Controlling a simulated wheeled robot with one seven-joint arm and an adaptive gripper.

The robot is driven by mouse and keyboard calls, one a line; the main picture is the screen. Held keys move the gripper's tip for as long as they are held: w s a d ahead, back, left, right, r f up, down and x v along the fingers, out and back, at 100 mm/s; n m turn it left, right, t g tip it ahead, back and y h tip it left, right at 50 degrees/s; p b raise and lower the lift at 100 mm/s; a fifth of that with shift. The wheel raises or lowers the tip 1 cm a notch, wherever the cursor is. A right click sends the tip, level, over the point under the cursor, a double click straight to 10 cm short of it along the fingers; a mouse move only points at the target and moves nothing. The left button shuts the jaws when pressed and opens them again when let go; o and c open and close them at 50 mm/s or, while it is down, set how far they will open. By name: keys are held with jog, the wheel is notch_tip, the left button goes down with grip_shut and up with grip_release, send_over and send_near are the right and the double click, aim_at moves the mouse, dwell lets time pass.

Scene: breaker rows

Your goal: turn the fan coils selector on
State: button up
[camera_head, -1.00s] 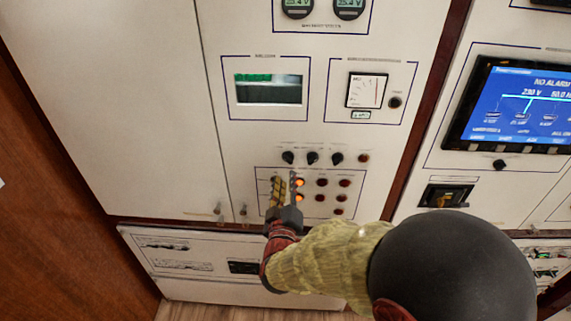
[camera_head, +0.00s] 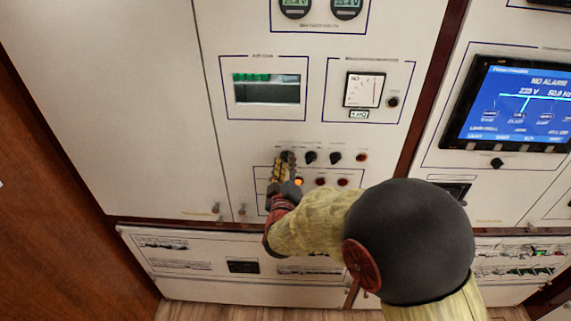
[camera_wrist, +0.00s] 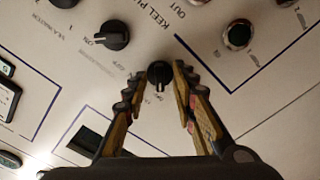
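A row of small black selector knobs sits below the display panels in the head view. The leftmost knob (camera_wrist: 160,73) shows between my fingertips in the wrist view, with a light pointer mark on its lower side. In the head view it is mostly hidden by my gripper (camera_head: 286,158). My gripper (camera_wrist: 157,75) is open, with one finger on each side of this knob; I cannot tell whether either finger touches it. The middle knob (camera_head: 310,157) and the right knob (camera_head: 335,157) are free. The small labels are too blurred to tell which knob is the fan coils selector.
A red button (camera_head: 361,157) ends the knob row. Indicator lamps (camera_head: 320,181) sit just below, partly hidden by my arm. A green display (camera_head: 267,89) and a white meter (camera_head: 362,90) are above. A blue screen (camera_head: 515,105) is at the right.

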jog(key=shift+c, duration=1.2)
jog(key=c, duration=0.4)
grip_shut()
jog(key=shift+f+b, duration=0.1)
jog(key=shift+b, duration=0.3)
jog(key=m+b, duration=1.7)
jog(key=b, duration=0.2)
jog(key=shift+m, duration=0.4)
jog(key=o, duration=0.6)
grip_release()
